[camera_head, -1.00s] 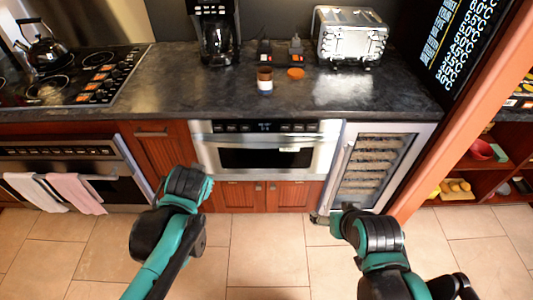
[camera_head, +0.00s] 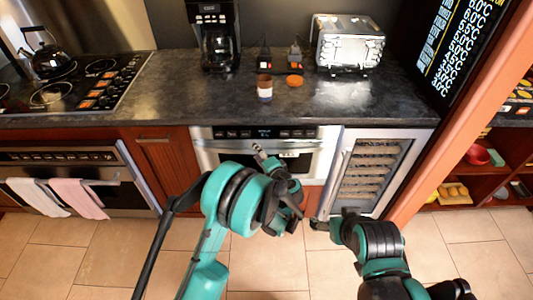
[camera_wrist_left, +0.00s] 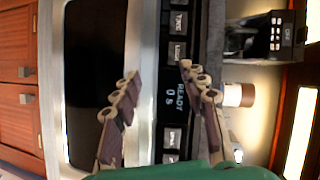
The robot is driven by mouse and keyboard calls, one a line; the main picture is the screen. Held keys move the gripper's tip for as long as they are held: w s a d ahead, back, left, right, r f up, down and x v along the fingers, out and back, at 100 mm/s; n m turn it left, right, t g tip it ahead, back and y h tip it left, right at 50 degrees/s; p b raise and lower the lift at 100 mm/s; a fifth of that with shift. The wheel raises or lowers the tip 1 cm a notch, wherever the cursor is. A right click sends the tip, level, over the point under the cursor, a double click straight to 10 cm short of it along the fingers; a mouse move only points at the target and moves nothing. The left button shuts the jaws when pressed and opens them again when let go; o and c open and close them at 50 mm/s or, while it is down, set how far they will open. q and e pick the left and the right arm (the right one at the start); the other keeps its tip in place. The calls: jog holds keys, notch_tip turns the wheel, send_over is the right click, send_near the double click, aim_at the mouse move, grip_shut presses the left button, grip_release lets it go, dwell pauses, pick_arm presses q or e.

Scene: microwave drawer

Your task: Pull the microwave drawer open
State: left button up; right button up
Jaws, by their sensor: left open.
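The microwave drawer (camera_head: 325,158) is a stainless front with a dark window, set under the counter. It looks shut. My left gripper (camera_head: 262,154) is in front of it, and my arm hides the drawer's lower middle. In the left wrist view my left gripper (camera_wrist_left: 158,74) is open and empty, its two fingers spread before the drawer front. The dark window (camera_wrist_left: 90,90) is on the left there, and the control panel (camera_wrist_left: 178,95) reading READY lies between and behind the fingers. I cannot tell whether the fingers touch anything. My right gripper (camera_head: 322,224) is low at the right, its fingers unclear.
A wine cooler (camera_head: 370,175) is right of the drawer; an oven (camera_head: 75,170) with towels is at the left. The counter (camera_head: 190,100) above holds a coffee maker (camera_head: 214,35), a toaster (camera_head: 348,42) and a jar (camera_head: 264,88). Floor in front is clear.

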aim_at(266, 152)
pick_arm(q)
jog(key=s+d+f+m+t, duration=0.1)
jog(key=d+f+m+t, duration=0.15)
jog(key=d+f, duration=0.4)
jog(key=b+x, duration=0.2)
jog(key=x, duration=0.5)
jog(key=shift+w+a+r, duration=0.1)
jog(key=shift+w, duration=0.1)
grip_shut()
